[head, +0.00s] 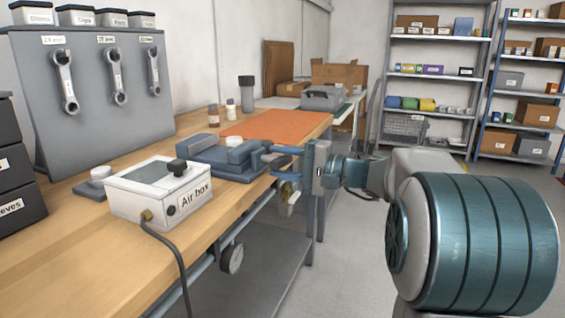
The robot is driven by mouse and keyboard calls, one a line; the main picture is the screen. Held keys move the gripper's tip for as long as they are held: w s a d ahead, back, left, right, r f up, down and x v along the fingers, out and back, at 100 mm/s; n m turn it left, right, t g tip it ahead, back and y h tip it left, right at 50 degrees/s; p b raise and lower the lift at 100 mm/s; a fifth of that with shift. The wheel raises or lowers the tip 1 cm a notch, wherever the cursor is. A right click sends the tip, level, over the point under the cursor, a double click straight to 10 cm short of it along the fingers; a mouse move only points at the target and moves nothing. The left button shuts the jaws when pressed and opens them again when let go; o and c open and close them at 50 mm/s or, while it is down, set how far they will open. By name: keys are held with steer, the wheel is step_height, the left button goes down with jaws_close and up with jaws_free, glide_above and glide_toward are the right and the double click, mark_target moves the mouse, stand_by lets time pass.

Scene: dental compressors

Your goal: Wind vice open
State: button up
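The vice (222,158) is a low blue-grey block with jaws, at the bench's front edge behind the white air box. Its near end points right, toward my gripper. My gripper (280,163) reaches in from the right at the bench edge, level with the vice. Its two blue fingers stand apart, one above the other, close to the vice's screw end. The vice's handle is small and partly hidden by the fingers, so I cannot tell whether they touch it.
A white air box (158,192) with a black knob and cable stands in front of the vice. An orange mat (278,125) lies behind it. A grey panel with hanging wrenches (116,78) is at the back left. A gauge (232,258) hangs below the bench. Shelves stand beyond open floor.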

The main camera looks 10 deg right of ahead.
steer(key=p+v, duration=0.3)
steer(key=v, duration=1)
steer(key=shift+s+d, duration=0.25)
steer(key=shift+d, duration=0.1)
